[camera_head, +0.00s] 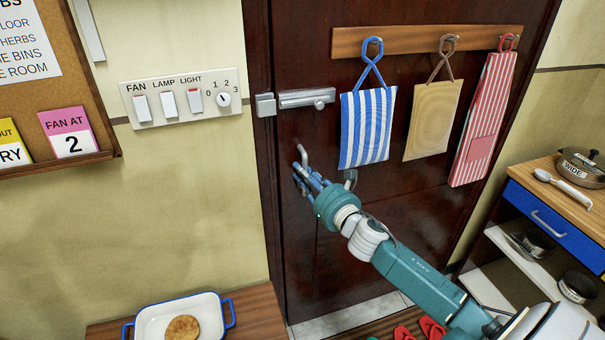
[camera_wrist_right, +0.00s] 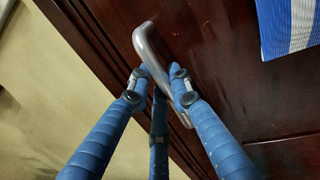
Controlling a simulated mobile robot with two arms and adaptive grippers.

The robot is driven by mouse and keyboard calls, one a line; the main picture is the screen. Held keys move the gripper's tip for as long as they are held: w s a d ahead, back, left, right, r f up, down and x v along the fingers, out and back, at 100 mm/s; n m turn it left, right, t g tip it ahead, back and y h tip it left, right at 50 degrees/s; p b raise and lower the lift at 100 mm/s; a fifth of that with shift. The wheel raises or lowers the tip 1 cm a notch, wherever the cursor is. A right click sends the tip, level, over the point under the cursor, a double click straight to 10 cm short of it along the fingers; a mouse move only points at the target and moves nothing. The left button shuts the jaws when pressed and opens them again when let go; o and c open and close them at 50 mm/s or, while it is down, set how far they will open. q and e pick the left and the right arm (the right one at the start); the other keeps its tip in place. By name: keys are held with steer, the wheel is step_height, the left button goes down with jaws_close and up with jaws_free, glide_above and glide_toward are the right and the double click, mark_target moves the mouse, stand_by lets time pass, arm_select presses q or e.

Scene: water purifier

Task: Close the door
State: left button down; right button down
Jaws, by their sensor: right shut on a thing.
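The dark brown wooden door (camera_head: 350,230) fills the middle of the head view, and its left edge looks in line with the frame. Its metal handle (camera_head: 301,152) is near the left edge, below a metal bolt latch (camera_head: 306,98). My right gripper (camera_head: 302,172) is at the handle; in the right wrist view its blue fingers (camera_wrist_right: 164,82) are closed around the silver handle (camera_wrist_right: 150,45). The fingers hide part of the handle. My left gripper is not in view.
A white tray (camera_head: 150,322) sits lower left. A shelf unit (camera_head: 520,185) stands right. Red slippers (camera_head: 431,327) lie on the floor.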

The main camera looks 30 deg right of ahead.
steer(key=shift+s+a+f, duration=0.15)
steer(key=shift+f, duration=0.35)
steer(key=c, duration=1.7)
jaws_free()
steer(key=shift+s+r, duration=0.1)
steer(key=shift+s, duration=0.1)
steer(key=shift+o, duration=0.3)
steer(key=shift+s+r, duration=0.4)
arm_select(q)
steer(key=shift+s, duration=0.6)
arm_select(e)
steer(key=s, duration=1.2)
